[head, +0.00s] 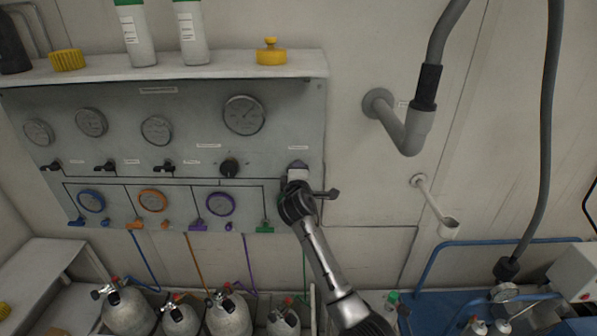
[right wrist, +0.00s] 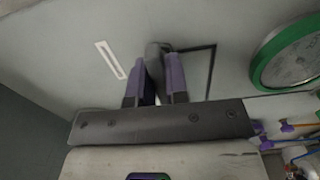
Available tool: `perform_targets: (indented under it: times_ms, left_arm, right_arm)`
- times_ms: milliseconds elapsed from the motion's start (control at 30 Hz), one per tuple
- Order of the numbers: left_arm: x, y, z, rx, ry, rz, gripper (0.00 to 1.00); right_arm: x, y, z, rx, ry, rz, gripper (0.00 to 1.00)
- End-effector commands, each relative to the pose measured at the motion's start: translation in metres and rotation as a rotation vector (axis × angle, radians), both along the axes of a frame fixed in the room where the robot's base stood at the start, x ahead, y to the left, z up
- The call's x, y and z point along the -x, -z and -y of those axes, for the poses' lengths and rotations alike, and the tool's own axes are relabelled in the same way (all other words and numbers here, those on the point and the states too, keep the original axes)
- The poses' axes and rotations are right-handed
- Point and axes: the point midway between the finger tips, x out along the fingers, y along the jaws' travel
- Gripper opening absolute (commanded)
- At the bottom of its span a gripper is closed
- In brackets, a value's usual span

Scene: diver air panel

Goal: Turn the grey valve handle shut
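The grey valve handle (right wrist: 155,52) shows between my right gripper's purple fingers in the right wrist view, with a finger against each side. My right gripper (right wrist: 161,72) appears shut on it; the handle's lower part is hidden between the fingers. In the head view my right gripper (head: 298,172) is at the right end of the gauge panel (head: 275,150), just below a small white label. There the gripper and wrist cover most of the handle, so its turn angle cannot be read. My left gripper is not in view.
A green-rimmed gauge (right wrist: 292,50) is close on the right in the wrist view. Several small coloured valves, such as a green one (head: 265,227), line the panel's lower edge. A grey pipe (head: 403,132) juts from the wall to the right. Gas cylinders (head: 230,315) stand below.

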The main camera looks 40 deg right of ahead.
Motion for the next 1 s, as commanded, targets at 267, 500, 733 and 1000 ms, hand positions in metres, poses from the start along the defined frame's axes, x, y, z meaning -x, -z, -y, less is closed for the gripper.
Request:
perform_targets:
  times_ms: [267,500,733,1000]
  left_arm:
    - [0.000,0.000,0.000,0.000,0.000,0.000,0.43]
    - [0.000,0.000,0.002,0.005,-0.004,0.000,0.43]
    - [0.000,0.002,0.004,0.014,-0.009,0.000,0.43]
    - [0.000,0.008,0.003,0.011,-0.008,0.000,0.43]
  right_arm:
    - [0.000,0.000,0.000,0.002,0.000,-0.001,0.39]
    - [0.001,0.000,-0.001,0.003,0.000,-0.001,0.39]
    - [0.018,0.001,-0.015,0.004,-0.001,0.000,0.39]
    - [0.057,0.002,-0.047,0.001,-0.002,0.000,0.39]
